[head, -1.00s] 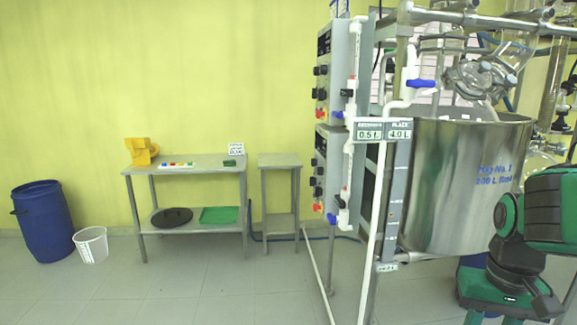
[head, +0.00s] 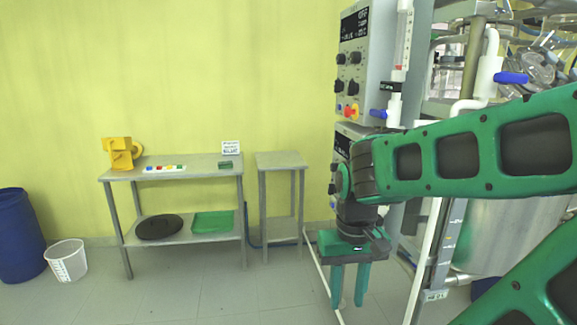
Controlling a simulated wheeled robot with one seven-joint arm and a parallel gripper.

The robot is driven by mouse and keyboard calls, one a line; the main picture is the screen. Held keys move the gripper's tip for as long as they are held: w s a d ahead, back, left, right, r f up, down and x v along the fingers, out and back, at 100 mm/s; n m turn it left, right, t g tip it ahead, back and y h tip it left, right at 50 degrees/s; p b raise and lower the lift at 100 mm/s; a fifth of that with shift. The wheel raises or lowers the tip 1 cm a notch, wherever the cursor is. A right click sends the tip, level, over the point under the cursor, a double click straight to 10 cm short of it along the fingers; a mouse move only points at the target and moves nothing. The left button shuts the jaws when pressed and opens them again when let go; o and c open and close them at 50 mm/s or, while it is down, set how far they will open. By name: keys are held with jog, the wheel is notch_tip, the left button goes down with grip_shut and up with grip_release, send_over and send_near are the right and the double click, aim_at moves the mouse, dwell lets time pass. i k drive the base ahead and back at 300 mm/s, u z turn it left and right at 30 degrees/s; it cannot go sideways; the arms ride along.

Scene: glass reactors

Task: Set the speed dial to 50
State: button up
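My gripper (head: 348,290) hangs from the green arm in front of the reactor frame. Its two green fingers point down and stand apart, with nothing between them. The upper grey control box (head: 365,65) is on the right half of the head view, above my gripper. It carries a dark display (head: 354,22), several black dials (head: 353,87) and a red and yellow button (head: 350,111). The dial labels are too small to read, so I cannot tell which is the speed dial or its setting. A lower control box (head: 345,135) is mostly hidden behind my arm.
A metal table (head: 195,173) with a yellow object (head: 122,153) stands against the wall at left. A narrow metal stand (head: 281,160) is beside it. A blue barrel (head: 18,235) and white bucket (head: 66,260) stand far left. White pipes and blue-handled valves (head: 510,78) crowd the right.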

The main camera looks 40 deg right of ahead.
aim_at(334, 166)
jog(key=z, duration=0.15)
jog(key=i, duration=1.2)
jog(key=z, duration=0.3)
